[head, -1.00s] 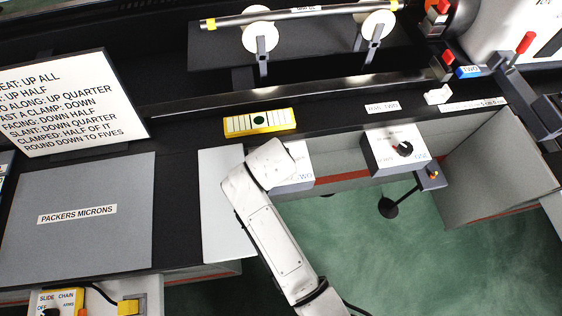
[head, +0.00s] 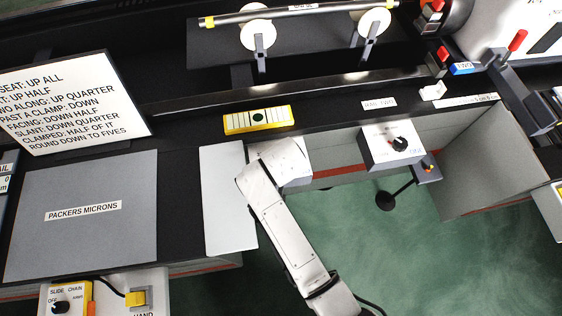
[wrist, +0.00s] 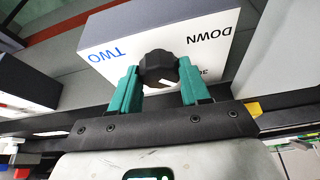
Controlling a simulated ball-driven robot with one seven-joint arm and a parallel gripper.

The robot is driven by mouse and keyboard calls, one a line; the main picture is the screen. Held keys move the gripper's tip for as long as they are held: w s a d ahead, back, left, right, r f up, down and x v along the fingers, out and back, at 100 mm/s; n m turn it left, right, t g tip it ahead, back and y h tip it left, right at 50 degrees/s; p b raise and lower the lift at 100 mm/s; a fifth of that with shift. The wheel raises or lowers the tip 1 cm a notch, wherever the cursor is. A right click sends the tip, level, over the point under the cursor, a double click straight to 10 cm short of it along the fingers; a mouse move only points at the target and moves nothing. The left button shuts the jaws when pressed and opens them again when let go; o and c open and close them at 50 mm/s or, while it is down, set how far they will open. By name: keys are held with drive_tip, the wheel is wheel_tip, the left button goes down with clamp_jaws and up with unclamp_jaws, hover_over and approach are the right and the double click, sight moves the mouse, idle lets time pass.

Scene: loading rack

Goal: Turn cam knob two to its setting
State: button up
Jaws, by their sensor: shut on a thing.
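Cam knob two is a black lobed knob (wrist: 158,70) on a white box (wrist: 215,30) marked "TWO" in blue and "DOWN" in black in the wrist view. The two green fingers of my gripper (wrist: 158,84) stand on either side of the knob and are shut on it. A white pointer mark shows on the knob. In the head view my arm covers most of the box (head: 297,160), and the knob and fingers are hidden there.
A second white box with a black knob (head: 400,144) stands to the right. A lettered board (head: 70,100) and a grey pad marked "PACKERS MICRONS" (head: 85,240) are at left. Green floor is open in front.

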drive_tip(key=o, duration=1)
drive_tip(key=shift+o, duration=0.2)
drive_tip(key=v, duration=1)
drive_tip(key=shift+s+r+b, duration=0.2)
drive_tip(key=shift+r+b, duration=0.15)
drive_tip(key=shift+r, duration=0.05)
drive_tip(key=s+d+f+m+g+h+b, duration=0.1)
drive_tip(key=s+d+f, duration=0.3)
drive_tip(key=d, duration=0.6)
drive_tip(key=s+d+f+m+g+b, duration=0.1)
drive_tip(key=s+d+f, duration=0.25)
drive_tip(key=d, duration=0.65)
drive_tip(key=s+d+f, duration=0.1)
drive_tip(key=s+d, duration=0.4)
drive_tip(key=s, duration=0.2)
drive_tip(key=s+d+m+g+b, duration=0.1)
drive_tip(key=s+d, duration=0.3)
drive_tip(key=s, duration=0.3)
drive_tip(key=shift+d+f, duration=0.35)
drive_tip(key=shift+d, duration=0.05)
